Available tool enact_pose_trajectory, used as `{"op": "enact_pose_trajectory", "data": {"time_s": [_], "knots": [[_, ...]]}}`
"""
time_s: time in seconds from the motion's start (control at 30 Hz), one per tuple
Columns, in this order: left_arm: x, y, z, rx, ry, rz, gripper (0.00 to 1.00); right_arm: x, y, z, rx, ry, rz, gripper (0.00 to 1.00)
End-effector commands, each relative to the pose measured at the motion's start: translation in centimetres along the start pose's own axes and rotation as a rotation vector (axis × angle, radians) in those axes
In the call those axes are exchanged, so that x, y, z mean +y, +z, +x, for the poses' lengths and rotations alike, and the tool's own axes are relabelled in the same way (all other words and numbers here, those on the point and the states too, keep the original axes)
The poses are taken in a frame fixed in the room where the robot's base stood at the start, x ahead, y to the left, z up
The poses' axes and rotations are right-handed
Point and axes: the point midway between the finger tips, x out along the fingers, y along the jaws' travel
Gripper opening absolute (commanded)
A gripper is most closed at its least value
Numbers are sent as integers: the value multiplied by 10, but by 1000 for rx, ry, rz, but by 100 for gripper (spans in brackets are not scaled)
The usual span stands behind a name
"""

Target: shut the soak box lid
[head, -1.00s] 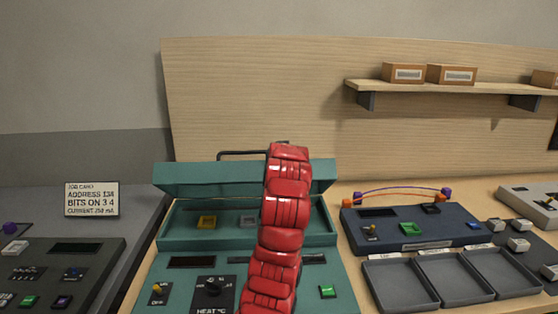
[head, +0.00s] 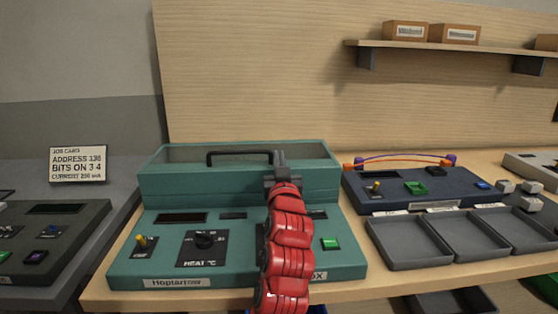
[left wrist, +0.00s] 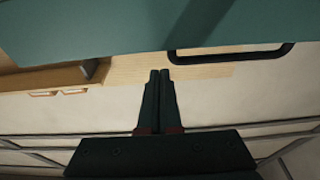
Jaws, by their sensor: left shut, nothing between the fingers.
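The soak box (head: 160,187) is the teal raised box at the back of the teal console. Its lid (head: 318,150), a teal frame with a clear pane, lies down flat over the box and looks shut. The dark bar handle (head: 212,158) is on the lid. My left gripper (head: 279,156) is shut and empty at the right end of the handle, at the lid's front edge; I cannot tell if it touches. In the left wrist view the shut fingertips (left wrist: 160,74) point towards the teal lid (left wrist: 120,25), with the handle (left wrist: 230,53) beside them. My right gripper is not in view.
The console front carries a yellow-tipped switch (head: 141,241), a heat dial (head: 205,240) and a green button (head: 330,243). To the right are a dark blue console (head: 400,203) with cables and grey trays (head: 409,243). A job card (head: 78,164) stands at the left.

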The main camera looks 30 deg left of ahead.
Motion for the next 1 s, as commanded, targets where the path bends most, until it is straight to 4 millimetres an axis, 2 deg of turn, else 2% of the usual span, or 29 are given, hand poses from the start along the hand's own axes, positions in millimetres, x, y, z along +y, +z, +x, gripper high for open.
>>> {"op": "enact_pose_trajectory", "data": {"time_s": [0.57,0.73,0.87,1.0], "knots": [[0,-2,0,5,0,0,0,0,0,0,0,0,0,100],[0,-18,7,7,-2,0,0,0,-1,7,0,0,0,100],[0,-40,17,5,-1,-1,0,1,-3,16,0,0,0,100],[1,-32,-13,7,3,1,0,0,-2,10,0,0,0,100]]}}
